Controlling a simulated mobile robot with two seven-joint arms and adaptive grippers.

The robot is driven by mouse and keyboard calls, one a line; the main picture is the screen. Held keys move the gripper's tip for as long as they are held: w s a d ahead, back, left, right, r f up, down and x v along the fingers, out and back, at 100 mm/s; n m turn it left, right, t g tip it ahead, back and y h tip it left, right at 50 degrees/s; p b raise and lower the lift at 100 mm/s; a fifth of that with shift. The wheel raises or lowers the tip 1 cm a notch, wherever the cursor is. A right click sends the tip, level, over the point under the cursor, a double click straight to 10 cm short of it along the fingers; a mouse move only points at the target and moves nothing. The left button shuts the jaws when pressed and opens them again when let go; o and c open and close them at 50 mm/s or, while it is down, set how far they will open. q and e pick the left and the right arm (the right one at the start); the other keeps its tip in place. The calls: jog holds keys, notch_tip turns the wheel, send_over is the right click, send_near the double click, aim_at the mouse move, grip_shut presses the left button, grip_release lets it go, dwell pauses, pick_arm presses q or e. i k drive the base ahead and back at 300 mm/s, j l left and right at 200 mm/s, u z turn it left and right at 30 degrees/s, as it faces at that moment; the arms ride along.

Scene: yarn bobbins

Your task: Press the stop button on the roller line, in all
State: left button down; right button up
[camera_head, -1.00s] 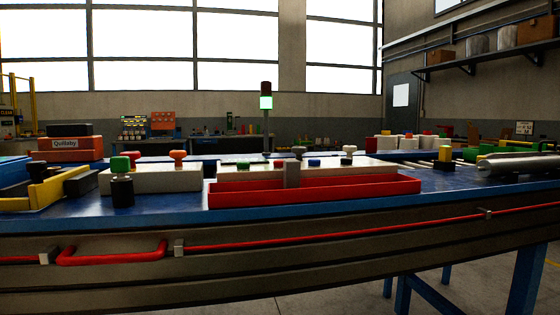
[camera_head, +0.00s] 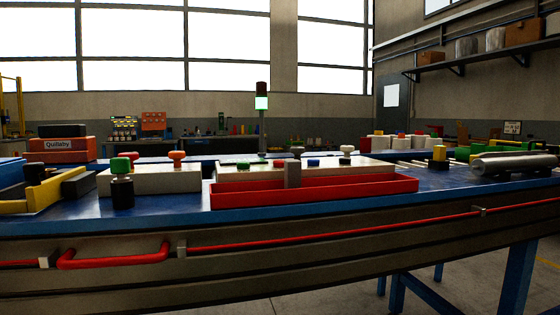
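Several mushroom-shaped knobs stand on the blue bench, and I cannot tell which is the stop button. A green knob (camera_head: 121,165) sits on a black post at the left front. An orange knob (camera_head: 177,156) stands on a long white box (camera_head: 152,181). A white knob (camera_head: 347,152) and a dark blue cap (camera_head: 313,162) show behind the red tray. A yellow block on a black base (camera_head: 439,155) stands at the right, near a silver roller (camera_head: 513,164). Neither of my grippers is in view.
A red tray (camera_head: 320,194) with a grey upright block lies along the bench's front. A red rail (camera_head: 112,260) runs across the bench's front face. An orange box (camera_head: 62,149) and yellow frame stand at left. A signal lamp (camera_head: 262,102) stands behind.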

aim_at(278, 163)
jog(key=i+l, duration=0.25)
jog(key=l, duration=0.2)
jog(key=i+l, duration=0.25)
jog(key=l, duration=0.15)
jog(key=i+l, duration=0.2)
jog(key=l, duration=0.25)
jog(key=u, duration=1.65)
